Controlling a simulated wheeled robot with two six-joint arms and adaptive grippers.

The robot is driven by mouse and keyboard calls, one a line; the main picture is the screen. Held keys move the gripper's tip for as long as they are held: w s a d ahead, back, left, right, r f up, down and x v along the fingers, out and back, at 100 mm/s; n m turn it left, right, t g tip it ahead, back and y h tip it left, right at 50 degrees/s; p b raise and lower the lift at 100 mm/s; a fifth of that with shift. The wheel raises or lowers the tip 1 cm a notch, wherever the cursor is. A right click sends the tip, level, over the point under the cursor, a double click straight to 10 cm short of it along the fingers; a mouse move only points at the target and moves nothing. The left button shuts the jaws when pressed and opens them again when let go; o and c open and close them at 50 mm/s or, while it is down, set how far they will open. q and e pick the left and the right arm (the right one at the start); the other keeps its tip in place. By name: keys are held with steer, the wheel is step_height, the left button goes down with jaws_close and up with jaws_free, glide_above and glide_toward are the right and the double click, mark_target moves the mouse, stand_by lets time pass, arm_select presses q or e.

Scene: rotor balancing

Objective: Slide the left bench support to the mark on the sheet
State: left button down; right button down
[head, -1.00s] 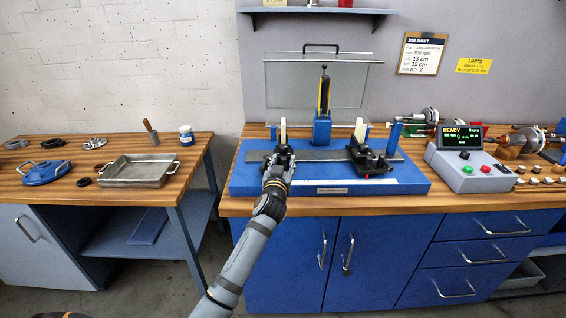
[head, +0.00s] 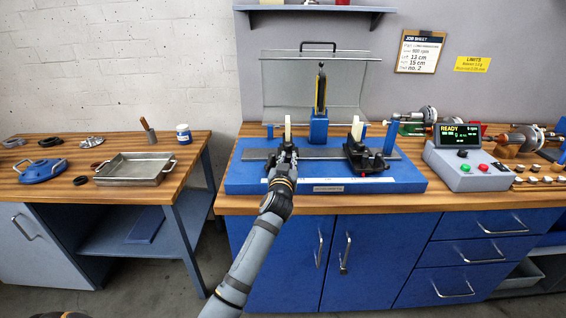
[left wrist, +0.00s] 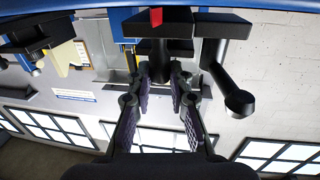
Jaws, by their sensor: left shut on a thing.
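The left bench support (head: 271,171) is a black block with a white upright piece (head: 287,128) on top, standing on the grey rail of the blue bench (head: 240,178). My left gripper (head: 286,158) is shut on it and hides part of it. In the left wrist view the fingers (left wrist: 163,84) close on the dark support (left wrist: 165,47), which carries a red pointer (left wrist: 156,17). The right bench support (head: 358,153) stands apart, farther right on the rail. The job sheet (head: 420,51) on the wall reads left 13 cm, right 15 cm. My right gripper is out of view.
A blue post (head: 319,126) with a yellow and black top rises between the supports. A clear guard (head: 275,80) stands behind. A control box (head: 467,172) showing READY is at the right. The rail between the supports is free.

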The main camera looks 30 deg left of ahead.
arm_select(q)
steer(key=shift+w+d, duration=0.15)
steer(key=shift+d, duration=0.1)
steer(key=c, duration=1.2)
jaws_free()
steer(key=shift+a, duration=0.2)
steer(key=v, duration=1.2)
